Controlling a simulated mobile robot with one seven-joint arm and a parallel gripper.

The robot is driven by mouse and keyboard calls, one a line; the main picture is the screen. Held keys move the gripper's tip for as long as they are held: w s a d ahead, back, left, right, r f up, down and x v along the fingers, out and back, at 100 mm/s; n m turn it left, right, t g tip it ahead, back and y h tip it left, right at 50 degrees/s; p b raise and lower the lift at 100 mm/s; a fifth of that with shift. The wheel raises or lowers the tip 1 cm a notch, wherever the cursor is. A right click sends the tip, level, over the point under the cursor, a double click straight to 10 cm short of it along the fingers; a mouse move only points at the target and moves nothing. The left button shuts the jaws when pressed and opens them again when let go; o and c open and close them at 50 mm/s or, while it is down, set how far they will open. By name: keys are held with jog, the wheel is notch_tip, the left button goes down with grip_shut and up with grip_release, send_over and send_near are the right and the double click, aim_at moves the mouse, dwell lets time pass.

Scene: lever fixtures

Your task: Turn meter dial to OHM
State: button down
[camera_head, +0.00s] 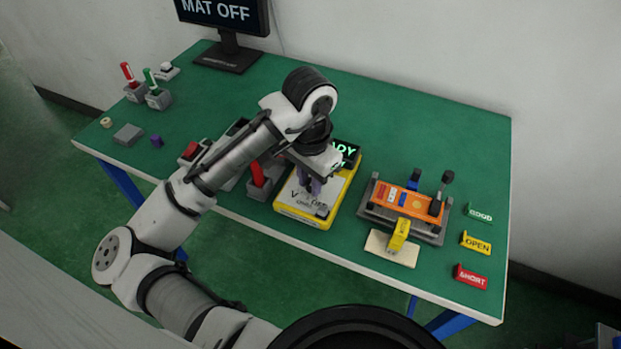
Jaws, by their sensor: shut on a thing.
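The yellow meter (287,213) stands near the table's front edge, right of the middle. Its dark screen (346,152) shows green letters ending in "DY", partly covered by my arm. Its light face carries dial marks, with a "V" visible at the left and small lettering near the front. My gripper (316,198) points down over the meter's face and is shut on the meter dial. The dial itself is mostly hidden by the fingers, so I cannot tell which mark it points to.
A grey fixture (440,228) with an orange board (414,205) and black levers stands right of the meter. GOOD (480,213), OPEN (476,243) and SHORT (471,277) tags line the right edge. A red-handled holder (258,176) stands close left. A monitor (222,14) reads "MAT OFF". The back right is clear.

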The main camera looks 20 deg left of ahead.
jog(key=shift+w+m, duration=0.1)
jog(key=shift+m, duration=0.9)
jog(key=shift+a, duration=0.1)
jog(key=c, duration=1.2)
grip_release()
jog(key=shift+c, duration=0.2)
jog(key=shift+r, duration=0.15)
notch_tip(320, 180, up, 14)
jog(key=shift+f, duration=0.2)
